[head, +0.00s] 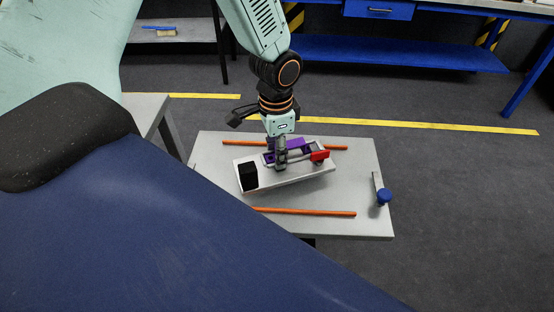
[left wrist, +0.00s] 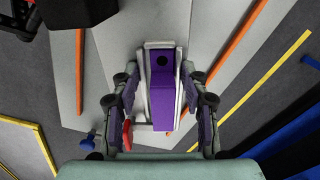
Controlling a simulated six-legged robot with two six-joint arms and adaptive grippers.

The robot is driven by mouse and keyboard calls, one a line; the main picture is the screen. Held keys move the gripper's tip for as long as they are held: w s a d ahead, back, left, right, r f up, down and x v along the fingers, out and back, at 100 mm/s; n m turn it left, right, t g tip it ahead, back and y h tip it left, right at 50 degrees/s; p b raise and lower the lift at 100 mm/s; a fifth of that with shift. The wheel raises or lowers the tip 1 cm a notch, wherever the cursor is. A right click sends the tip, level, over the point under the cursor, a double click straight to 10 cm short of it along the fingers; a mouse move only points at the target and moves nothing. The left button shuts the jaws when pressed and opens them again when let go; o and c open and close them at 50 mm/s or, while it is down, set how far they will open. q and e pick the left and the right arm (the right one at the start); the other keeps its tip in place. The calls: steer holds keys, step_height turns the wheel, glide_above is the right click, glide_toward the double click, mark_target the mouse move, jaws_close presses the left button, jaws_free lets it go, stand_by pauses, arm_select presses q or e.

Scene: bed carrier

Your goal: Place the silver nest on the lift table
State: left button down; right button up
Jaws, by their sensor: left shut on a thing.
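The silver nest (head: 304,176) is a pale slab with a black block at its left end, a red piece at its right and a purple part in a silver frame on top. It lies over the grey lift table (head: 359,166), between two orange strips and turned at an angle to them. I cannot tell whether it touches the top. My left gripper (head: 280,163) points down and is shut on the nest. In the left wrist view the fingers (left wrist: 160,115) flank the frame and purple part (left wrist: 161,100). My right gripper is not in view.
Orange strips (head: 305,212) run along the table's near and far sides. A blue knob (head: 384,196) stands at its right edge. My dark blue body hides the near left corner. A grey bench (head: 150,108) stands left, and blue benches (head: 400,52) stand behind a yellow floor line.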

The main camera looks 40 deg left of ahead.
arm_select(q)
steer(key=f, duration=0.3)
steer(key=shift+a+f+b, duration=0.25)
steer(key=shift+b, duration=0.05)
steer(key=shift+d, duration=0.2)
steer(key=c, duration=1.1)
jaws_free()
steer(key=shift+c, duration=0.2)
steer(key=o, duration=0.4)
steer(key=shift+a+f, duration=0.1)
steer(key=shift+a, duration=0.05)
steer(key=shift+o, duration=0.2)
steer(key=shift+r, duration=0.55)
step_height(320, 180, up, 11)
steer(key=p, duration=0.2)
steer(key=shift+r, duration=0.15)
